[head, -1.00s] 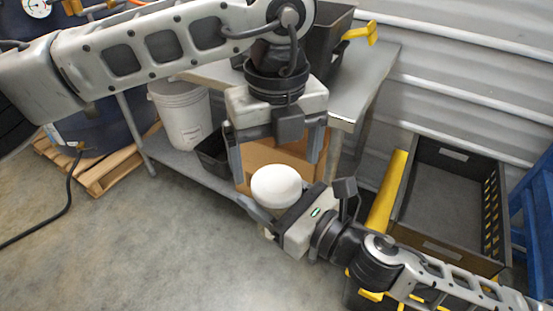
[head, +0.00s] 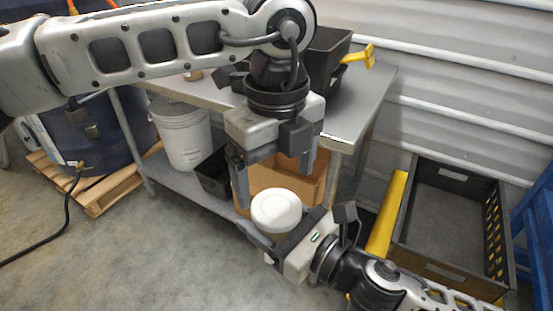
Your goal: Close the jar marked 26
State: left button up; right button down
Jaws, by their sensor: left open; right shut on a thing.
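A jar with a round white top (head: 276,208) is held upright, low in the middle of the head view. My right gripper (head: 277,226) is shut on it from the lower right, one finger showing along its front left side. The jar's body is mostly hidden below the top, and no number 26 can be read. I cannot tell how tightly the lid sits. My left gripper (head: 272,178) is open and empty, pointing down just above and behind the white top, its fingers apart.
A metal table (head: 355,105) with black bins (head: 328,50) stands behind. A white bucket (head: 183,135), a black bin (head: 213,175) and a cardboard box (head: 300,180) are around its lower shelf. A dark crate (head: 450,215) is at right.

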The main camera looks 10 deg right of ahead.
aim_at(276, 205)
pick_arm(q)
notch_tip(276, 205, down, 6)
dwell(0.4)
jog(key=c, duration=1)
jog(key=shift+m, duration=1.6)
jog(key=o, duration=1.1)
